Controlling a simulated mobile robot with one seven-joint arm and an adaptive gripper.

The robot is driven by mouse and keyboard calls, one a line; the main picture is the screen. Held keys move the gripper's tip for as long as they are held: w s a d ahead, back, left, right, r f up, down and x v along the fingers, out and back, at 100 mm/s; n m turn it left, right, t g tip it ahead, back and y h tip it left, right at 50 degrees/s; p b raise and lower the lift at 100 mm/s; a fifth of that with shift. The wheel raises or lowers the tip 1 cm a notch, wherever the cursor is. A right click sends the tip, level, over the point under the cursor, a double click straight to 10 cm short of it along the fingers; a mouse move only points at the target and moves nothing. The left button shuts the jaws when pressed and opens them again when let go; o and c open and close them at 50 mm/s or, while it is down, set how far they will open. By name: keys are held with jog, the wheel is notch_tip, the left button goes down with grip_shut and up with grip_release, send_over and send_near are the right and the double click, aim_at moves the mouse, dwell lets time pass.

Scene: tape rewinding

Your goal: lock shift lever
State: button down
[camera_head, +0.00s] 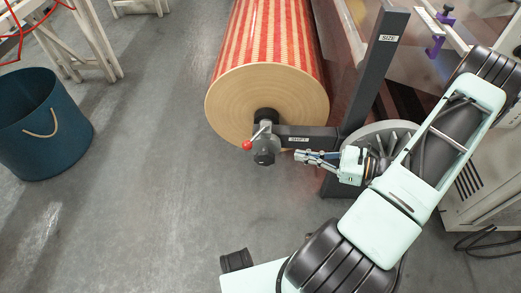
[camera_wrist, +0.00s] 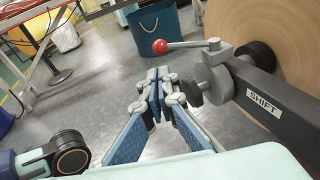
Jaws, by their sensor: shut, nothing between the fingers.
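The shift lever (camera_wrist: 185,45) has a red ball knob on a thin metal rod, fixed to a grey clamp on the dark arm labelled SHIFT (camera_wrist: 270,101). In the wrist view the rod lies roughly level, with the knob to the left. In the head view the red knob (camera_head: 247,145) is at the left of the clamp, by the roll's end. My gripper (camera_head: 299,156) is to the right of the knob, below the SHIFT arm. In the wrist view my gripper (camera_wrist: 156,84) is shut and empty, below the knob and left of a dark hand knob (camera_wrist: 191,92).
A large red-and-cream striped roll (camera_head: 267,85) sits behind the lever. The dark SIZE post (camera_head: 375,70) rises at the right. A blue bin (camera_head: 42,125) stands on the floor at far left. The grey floor left of the lever is clear.

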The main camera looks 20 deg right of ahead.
aim_at(256, 135)
jog(key=shift+w+a, duration=0.1)
jog(key=b+x, duration=0.3)
jog(key=x, duration=1)
jog(key=shift+w+a, duration=0.2)
jog(key=shift+a, duration=0.1)
